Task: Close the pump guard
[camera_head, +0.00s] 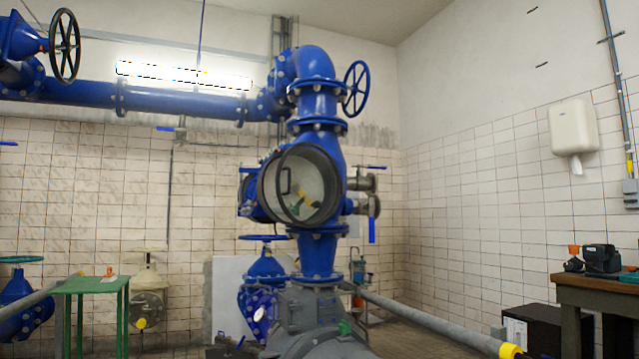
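A round guard (265,187) with a dark rim and a clear or pale pane sits on the upright blue pump pipe (325,150) at the middle of the view. A small dark handle shows on the pane's left side. Yellow and green parts show within the ring. Another dark-rimmed blue round part (246,190) is partly hidden behind the guard's left side. I cannot tell from this angle how far the guard stands from its seat. Neither of my grippers is in view.
A green table (92,284) stands at the left, and a wooden bench (600,296) with dark devices at the right. Grey pump housing (315,315) stands below the guard. A grey pipe with a yellow end (430,316) slants across the lower right. Blue valves stand around the pump.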

